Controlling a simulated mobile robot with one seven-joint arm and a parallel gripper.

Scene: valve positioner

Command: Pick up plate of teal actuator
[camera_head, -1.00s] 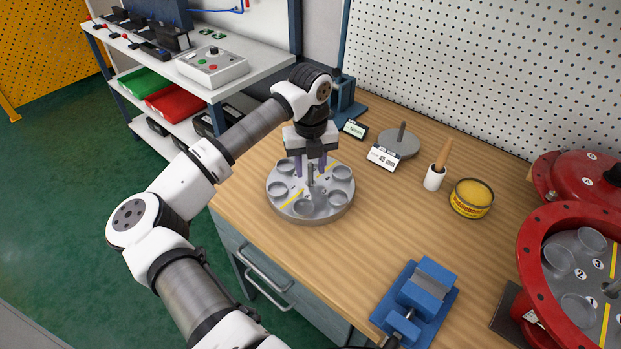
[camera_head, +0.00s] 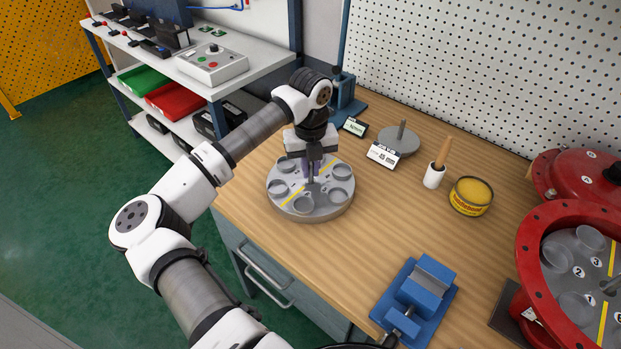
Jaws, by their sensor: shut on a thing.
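A round grey plate (camera_head: 326,207) with several cup-shaped recesses and yellow stripes lies on the wooden bench. It has an upright post at its middle. My gripper (camera_head: 312,178) points straight down over the plate's middle, its fingers closed on the post, which they largely hide. The plate appears to rest flat on the bench. No teal actuator is visible; an open red housing (camera_head: 532,262) at the right holds a similar grey plate with cups.
A blue vise (camera_head: 420,296) stands at the bench front. Bench between plate and vise is clear. A perforated panel (camera_head: 480,70) backs the bench.

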